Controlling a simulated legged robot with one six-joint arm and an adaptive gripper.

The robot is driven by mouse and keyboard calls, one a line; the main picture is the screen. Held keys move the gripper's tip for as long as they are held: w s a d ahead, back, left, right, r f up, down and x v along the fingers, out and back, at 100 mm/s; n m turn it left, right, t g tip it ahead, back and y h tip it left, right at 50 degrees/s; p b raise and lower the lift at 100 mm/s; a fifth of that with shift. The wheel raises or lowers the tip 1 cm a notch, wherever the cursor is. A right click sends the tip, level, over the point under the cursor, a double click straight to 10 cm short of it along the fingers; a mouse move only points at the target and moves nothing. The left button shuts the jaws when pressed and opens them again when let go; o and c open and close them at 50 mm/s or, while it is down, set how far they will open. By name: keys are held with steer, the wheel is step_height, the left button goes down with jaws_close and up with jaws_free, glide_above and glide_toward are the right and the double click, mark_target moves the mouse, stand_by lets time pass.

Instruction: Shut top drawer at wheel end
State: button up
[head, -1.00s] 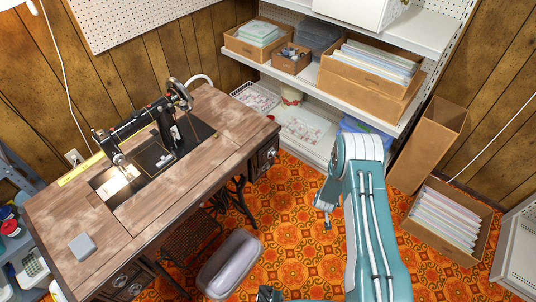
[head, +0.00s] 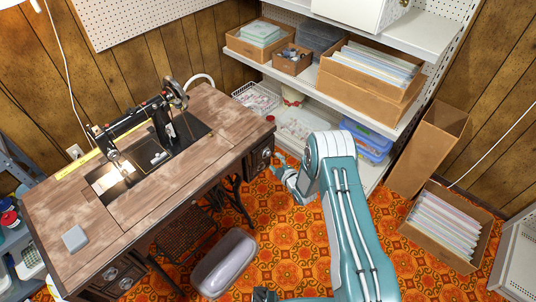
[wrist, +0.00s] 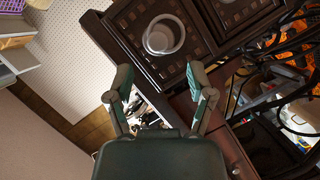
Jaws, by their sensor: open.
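The sewing table (head: 150,180) carries a black machine with its handwheel (head: 174,92) at the far right end. Under that end is the top drawer (head: 262,154), with a dark carved front. In the wrist view the top drawer (wrist: 130,25) shows a round ring pull (wrist: 162,37), with another carved drawer front (wrist: 238,12) beside it. How far the top drawer stands out, I cannot tell. My gripper (wrist: 158,76) is open and empty, its fingertips apart, near the drawer front. In the head view my gripper (head: 280,172) is just right of the drawers, partly hidden by my arm.
A shelf (head: 350,105) with cardboard boxes stands behind my arm. A tall open carton (head: 425,150) and a box of folders (head: 440,235) stand on the right. A grey padded stool (head: 224,262) is in front of the table. Patterned floor lies clear between stool and boxes.

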mark_target(269, 155)
steer(key=shift+x, duration=3.1)
jaws_close()
